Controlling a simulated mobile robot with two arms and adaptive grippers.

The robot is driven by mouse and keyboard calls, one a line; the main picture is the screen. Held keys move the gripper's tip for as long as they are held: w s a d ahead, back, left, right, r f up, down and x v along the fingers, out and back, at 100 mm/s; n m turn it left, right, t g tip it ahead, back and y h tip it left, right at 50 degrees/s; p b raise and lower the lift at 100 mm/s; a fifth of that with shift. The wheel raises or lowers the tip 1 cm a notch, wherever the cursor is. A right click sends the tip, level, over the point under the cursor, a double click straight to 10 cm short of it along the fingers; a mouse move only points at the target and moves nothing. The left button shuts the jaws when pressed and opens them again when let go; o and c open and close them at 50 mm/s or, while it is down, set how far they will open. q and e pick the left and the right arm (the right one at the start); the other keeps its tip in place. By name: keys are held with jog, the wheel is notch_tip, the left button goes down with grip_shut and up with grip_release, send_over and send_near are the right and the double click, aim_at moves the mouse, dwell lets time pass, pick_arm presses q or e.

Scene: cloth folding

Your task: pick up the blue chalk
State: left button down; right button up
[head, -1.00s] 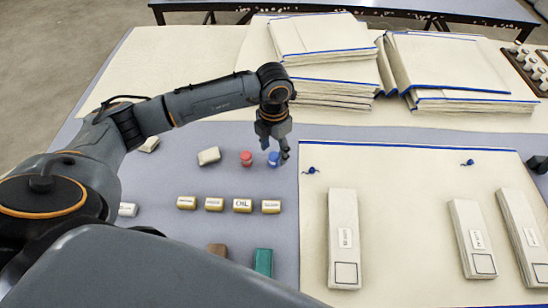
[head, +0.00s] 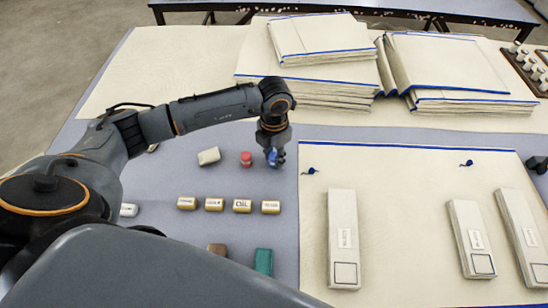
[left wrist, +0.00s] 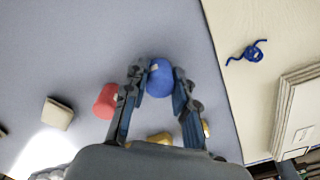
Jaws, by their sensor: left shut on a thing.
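The blue chalk (left wrist: 160,78) is a short rounded blue piece between the two fingers of my left gripper (left wrist: 160,88) in the left wrist view. In the head view my left gripper (head: 274,155) points down over the blue chalk (head: 273,160) and partly hides it. The fingers are shut on it. It is at the grey table surface, and I cannot tell whether it is lifted.
A red chalk (head: 246,158) stands close to the left. A whitish block (head: 208,156) lies farther left. Several labelled yellowish blocks (head: 242,206) form a row nearer me. A cream cloth (head: 400,225) with blue thread (head: 310,170) lies right. Folded cloth stacks (head: 320,60) stand behind.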

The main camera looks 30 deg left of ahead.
aim_at(274, 157)
pick_arm(q)
jog(key=shift+r, duration=0.1)
jog(key=shift+r, duration=0.2)
jog(key=r, duration=0.3)
jog(key=shift+s+d+r, duration=0.1)
jog(key=shift+s, duration=0.15)
jog(key=s+d+r+b, duration=0.1)
jog(key=s+d+r, duration=0.3)
jog(key=s+r, duration=0.5)
jog(key=shift+s+d, duration=0.35)
jog(key=shift+s, duration=1.45)
jog(key=shift+r, duration=0.1)
